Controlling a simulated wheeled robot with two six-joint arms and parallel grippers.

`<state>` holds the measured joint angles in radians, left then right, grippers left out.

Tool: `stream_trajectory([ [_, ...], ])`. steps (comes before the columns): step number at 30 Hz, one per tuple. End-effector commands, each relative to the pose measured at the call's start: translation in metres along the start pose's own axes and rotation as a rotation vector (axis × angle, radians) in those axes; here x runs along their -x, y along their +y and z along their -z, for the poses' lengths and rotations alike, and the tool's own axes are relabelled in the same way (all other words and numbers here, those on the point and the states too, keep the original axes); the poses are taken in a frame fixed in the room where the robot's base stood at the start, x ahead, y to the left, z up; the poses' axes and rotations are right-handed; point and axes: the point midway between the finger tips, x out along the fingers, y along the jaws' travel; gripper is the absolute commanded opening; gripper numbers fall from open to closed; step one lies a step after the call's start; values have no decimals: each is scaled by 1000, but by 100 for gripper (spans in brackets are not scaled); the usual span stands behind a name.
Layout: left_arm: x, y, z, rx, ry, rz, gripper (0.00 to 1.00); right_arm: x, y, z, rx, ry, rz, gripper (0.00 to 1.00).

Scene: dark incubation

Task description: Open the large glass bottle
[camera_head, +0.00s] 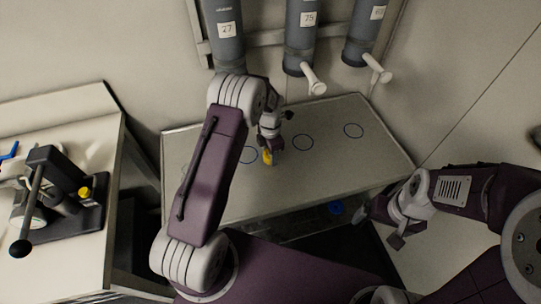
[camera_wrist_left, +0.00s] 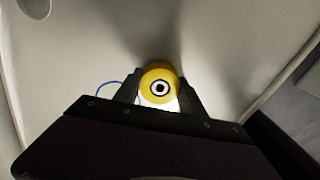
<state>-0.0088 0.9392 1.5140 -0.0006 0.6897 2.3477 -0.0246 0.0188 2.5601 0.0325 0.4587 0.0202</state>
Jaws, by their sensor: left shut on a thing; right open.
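My left gripper (camera_head: 270,146) is over the back table and shut on a yellow-topped object (camera_head: 267,157). In the left wrist view this yellow top (camera_wrist_left: 160,76), marked with a black and white ring, sits between the two fingertips (camera_wrist_left: 161,93), with a pale part below it. I cannot tell whether it touches the table. No large glass bottle can be clearly made out. My right gripper (camera_head: 385,228) is open, off the table's right front corner, apart from the yellow-topped object.
The table (camera_head: 235,197) has several blue ring marks, with free room to the right. Grey cylinders labelled 27 (camera_head: 226,45) and 75 (camera_head: 301,40), plus a third (camera_head: 362,40), hang behind it; white taps jut out. A lever device (camera_head: 62,205) stands on the left bench (camera_head: 60,265).

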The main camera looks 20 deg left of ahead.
Motion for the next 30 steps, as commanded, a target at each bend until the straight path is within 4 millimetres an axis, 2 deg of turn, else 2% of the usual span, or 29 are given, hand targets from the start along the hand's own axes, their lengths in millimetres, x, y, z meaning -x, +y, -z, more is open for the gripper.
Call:
stream_trajectory([
  [2, -8, 0, 0, 0, 0, 0, 0, 0, 0, 0, 0, 0, 0, 95],
  [11, -12, 0, 0, 0, -1, -1, 0, -2, 0, 0, 0, 0, 0, 95],
  [12, -12, 0, 0, 0, -1, -1, 50, -2, 0, 0, 0, 0, 0, 95],
  [14, -11, 0, 0, 0, -1, -1, 67, -2, 0, 0, 0, 0, 0, 95],
  [15, -11, 0, 0, 0, -1, -1, 69, -2, 0, 0, 0, 0, 0, 95],
  [23, -9, 0, 0, 0, -1, -1, 69, 0, 0, 0, 0, 0, 0, 95],
  [26, 3, 1, -1, 0, -3, -3, 69, 1, 0, 0, 0, 0, 0, 95],
  [30, 39, 1, -2, 0, -5, -6, 69, 2, 0, 0, 0, 0, 0, 95],
])
